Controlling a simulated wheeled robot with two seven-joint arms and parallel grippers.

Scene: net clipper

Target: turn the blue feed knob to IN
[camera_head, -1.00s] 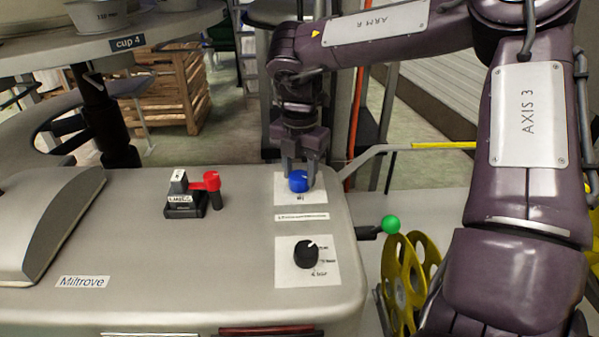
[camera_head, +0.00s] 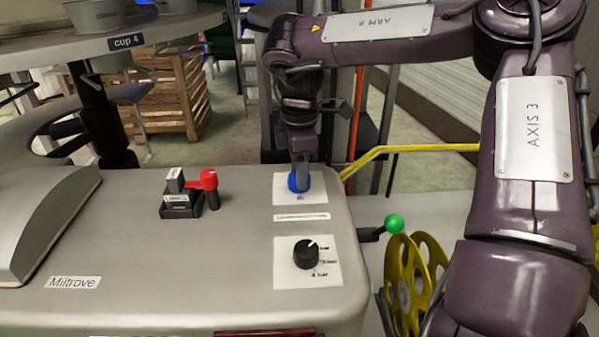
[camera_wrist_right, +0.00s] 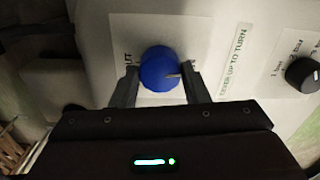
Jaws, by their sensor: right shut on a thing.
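The blue feed knob (camera_head: 297,183) sits on a white label plate at the back right of the grey machine top. My right gripper (camera_head: 300,178) reaches down from above and is shut on the knob. In the wrist view its two fingers (camera_wrist_right: 158,84) lie on either side of the knob. My left gripper is not in view.
A black pressure knob (camera_head: 306,254) sits in front of the blue one. A red-handled lever (camera_head: 209,180) stands to the left on the machine. A green-ended lever (camera_head: 394,223) and yellow reels (camera_head: 412,275) are at the right.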

